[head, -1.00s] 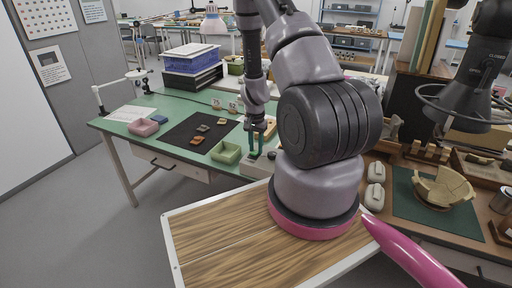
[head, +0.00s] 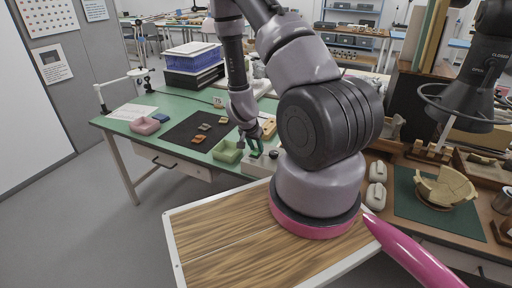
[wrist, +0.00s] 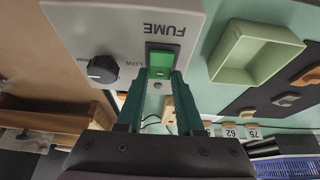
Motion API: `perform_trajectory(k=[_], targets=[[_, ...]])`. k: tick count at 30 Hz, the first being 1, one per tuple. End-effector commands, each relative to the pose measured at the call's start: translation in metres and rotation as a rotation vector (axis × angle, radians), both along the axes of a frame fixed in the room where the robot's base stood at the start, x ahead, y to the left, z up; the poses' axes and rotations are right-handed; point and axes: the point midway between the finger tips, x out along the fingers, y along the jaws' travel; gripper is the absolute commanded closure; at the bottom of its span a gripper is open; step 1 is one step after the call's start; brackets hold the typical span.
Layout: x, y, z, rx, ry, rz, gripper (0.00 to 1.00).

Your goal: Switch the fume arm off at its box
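The fume box (wrist: 115,30) is a pale grey panel marked FUME, upside down in the wrist view. It carries a green rocker switch (wrist: 164,60) in a dark frame and a black knob (wrist: 103,69) beside the word LOW. In the head view the box (head: 262,166) sits at the green bench's front right corner. My gripper (wrist: 160,78) is open and empty, its two green fingers reaching to either side of the switch's near end. I cannot tell whether they touch the panel. In the head view my gripper (head: 250,147) is tilted just over the box.
A green tray (head: 227,152) stands close left of the box, and a black mat (head: 185,134) with several sherds lies beyond it. A black hood (head: 465,100) hangs at the right above a bench with a partly rebuilt bowl (head: 445,188). Numbered tags (wrist: 229,132) stand near the box.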

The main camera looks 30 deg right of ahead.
Motion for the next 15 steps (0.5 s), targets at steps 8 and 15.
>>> perform_trajectory(k=[8, 15], targets=[[0.0001, 0.0001, 0.0001, 0.001, 0.001, 0.000, 0.35], [-0.0016, 0.0036, 0.0087, 0.001, -0.001, 0.003, 0.35]])
